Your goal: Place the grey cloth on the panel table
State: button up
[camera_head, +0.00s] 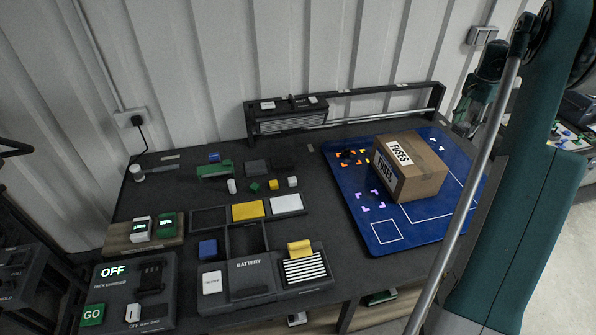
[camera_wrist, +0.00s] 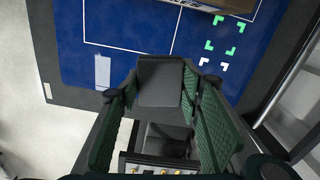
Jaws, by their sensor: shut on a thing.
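My gripper (camera_wrist: 160,82) is shut on a dark grey, flat-faced piece, which appears to be the grey cloth (camera_wrist: 160,72). It sits between the green-padded fingers in the wrist view, with the blue mat beyond it. The head view does not clearly show the held piece. The dark table with panels (camera_head: 150,190), seemingly the panel table, fills the middle of the head view. The blue mat (camera_head: 400,233) lies on its right part and also shows in the wrist view (camera_wrist: 125,20).
A cardboard FUSES box (camera_head: 420,178) stands on the mat. Small blocks and coloured plates, including a yellow plate (camera_head: 248,210), crowd the table's middle. A BATTERY unit (camera_head: 250,290) is at the front. A rail (camera_head: 375,118) runs along the back. The mat's front part is clear.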

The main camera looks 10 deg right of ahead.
jog(key=w+a+n, duration=0.2)
jog(key=w+a, duration=0.6)
jog(key=a, duration=0.6)
jog(key=w+a+n, duration=0.2)
jog(key=w+a, duration=0.6)
jog(key=a, duration=0.5)
jog(key=w+a+n, duration=0.2)
jog(key=w+a, duration=0.1)
jog(key=a, duration=1.1)
jog(key=w+a+n, duration=0.2)
jog(key=a, duration=1.2)
jog(key=s+a+n+b, duration=0.1)
jog(key=s+a+n, duration=0.2)
jog(key=a, duration=1.3)
jog(key=s+a+n, duration=0.2)
jog(key=s+a, duration=0.1)
jog(key=a, duration=1.3)
jog(key=s+a+n+b, duration=0.1)
jog(key=s+a+n, duration=0.25)
jog(key=a, duration=1.25)
notch_tip(320, 180, down, 13)
jog(key=shift+s+a+m, duration=0.25)
jog(key=shift+a+m, duration=0.1)
jog(key=shift+f, duration=3.15)
